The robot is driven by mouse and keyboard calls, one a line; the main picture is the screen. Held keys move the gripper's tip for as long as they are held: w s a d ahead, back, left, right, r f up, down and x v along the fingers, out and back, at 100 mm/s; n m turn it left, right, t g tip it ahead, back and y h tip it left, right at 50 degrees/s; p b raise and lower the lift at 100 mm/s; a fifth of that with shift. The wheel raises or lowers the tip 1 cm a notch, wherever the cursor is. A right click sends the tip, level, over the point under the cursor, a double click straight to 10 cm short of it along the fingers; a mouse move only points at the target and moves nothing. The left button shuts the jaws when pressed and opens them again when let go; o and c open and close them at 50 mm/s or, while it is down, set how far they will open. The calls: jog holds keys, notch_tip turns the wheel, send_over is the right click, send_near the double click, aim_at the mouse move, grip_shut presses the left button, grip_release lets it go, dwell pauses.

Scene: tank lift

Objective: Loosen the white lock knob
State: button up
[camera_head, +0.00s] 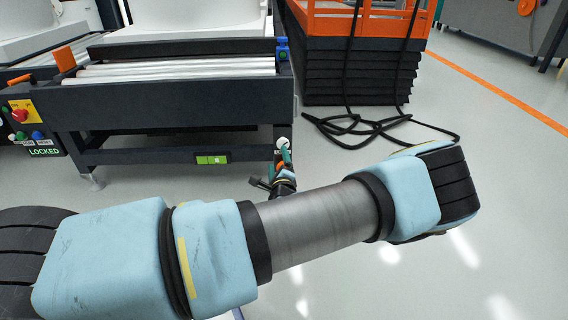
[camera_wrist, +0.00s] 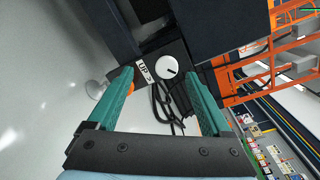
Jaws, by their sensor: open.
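The white lock knob (camera_wrist: 171,69) is a round white disc with a dark mark, on the dark frame beside a white label reading "UP". It also shows in the head view (camera_head: 282,143), low on the right leg of the roller table. My gripper (camera_wrist: 157,76) is open, with its two green fingers pointing toward the knob. In the wrist view the knob lies between the fingertips, nearer the right one. In the head view my gripper (camera_head: 283,163) is just below the knob. I cannot tell whether the fingers touch it.
The dark roller table (camera_head: 180,105) has a control panel (camera_head: 27,117) marked "LOCKED" at its left. An orange-railed lift with black bellows (camera_head: 360,70) stands to the right. A black cable (camera_head: 365,128) lies looped on the floor. The floor at the right is clear.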

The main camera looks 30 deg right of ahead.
aim_at(283, 142)
jog(key=shift+m+h, duration=0.7)
jog(key=shift+m, duration=0.1)
jog(key=b+x, duration=0.1)
jog(key=x, duration=0.2)
jog(key=d+b+x, duration=0.1)
jog(key=b+x, duration=0.1)
jog(key=x, duration=0.2)
jog(key=s+d+b+x, duration=0.1)
jog(key=b+x, duration=0.1)
jog(key=x, duration=0.1)
jog(key=shift+w+d+f, duration=0.15)
jog(key=shift+w+f, duration=0.05)
jog(key=shift+f, duration=0.1)
grip_shut()
